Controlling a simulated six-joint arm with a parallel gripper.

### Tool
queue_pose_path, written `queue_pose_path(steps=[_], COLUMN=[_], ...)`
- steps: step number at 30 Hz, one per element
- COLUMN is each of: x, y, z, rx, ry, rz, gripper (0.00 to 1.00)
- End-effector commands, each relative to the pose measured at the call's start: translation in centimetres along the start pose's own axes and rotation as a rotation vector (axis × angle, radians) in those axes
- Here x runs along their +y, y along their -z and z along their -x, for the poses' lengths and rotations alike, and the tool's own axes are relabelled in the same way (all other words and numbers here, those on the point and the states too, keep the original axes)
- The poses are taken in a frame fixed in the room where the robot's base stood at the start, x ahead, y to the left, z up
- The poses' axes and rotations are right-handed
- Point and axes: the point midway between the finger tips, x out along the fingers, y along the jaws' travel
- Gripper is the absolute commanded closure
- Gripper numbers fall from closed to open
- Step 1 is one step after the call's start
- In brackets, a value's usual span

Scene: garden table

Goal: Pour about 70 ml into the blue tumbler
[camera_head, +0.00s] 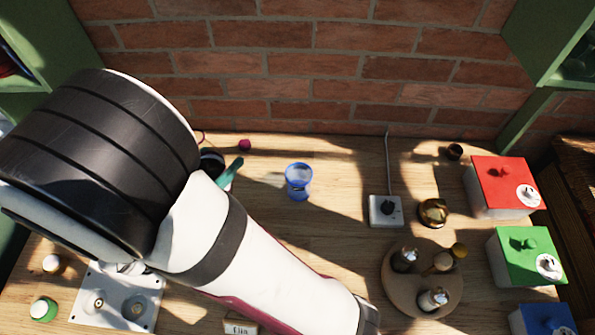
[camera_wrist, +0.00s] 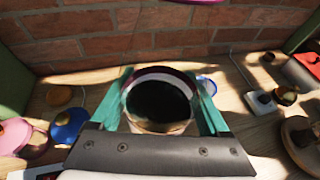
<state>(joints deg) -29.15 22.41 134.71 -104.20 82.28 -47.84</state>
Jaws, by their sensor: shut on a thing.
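The blue tumbler (camera_head: 299,187) stands upright on the wooden table, right of my gripper (camera_head: 230,173) in the head view. It looks clear blue; I cannot make out any level inside. In the wrist view only a sliver of the tumbler (camera_wrist: 208,84) shows past the right finger. My gripper's teal fingers (camera_wrist: 162,82) are shut around a round, open-topped vessel (camera_wrist: 158,128) with a dark inside and a pale lower side. The vessel looks apart from the tumbler, to its left. My arm hides most of the vessel in the head view.
A socket box (camera_head: 385,212) with a cord, a brassy round object (camera_head: 433,212) and a round board (camera_head: 394,292) with small bottles are on the right. Red (camera_head: 505,185) and green (camera_head: 527,255) boxes line the right edge. A brick wall (camera_head: 285,65) stands behind.

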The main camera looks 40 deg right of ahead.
Motion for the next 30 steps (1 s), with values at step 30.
queue_pose_path(steps=[30], x=[-19.3], y=[-3.0], z=[-7.5], rx=[-0.001], ry=[0.605], rz=[-0.249], gripper=[1.0])
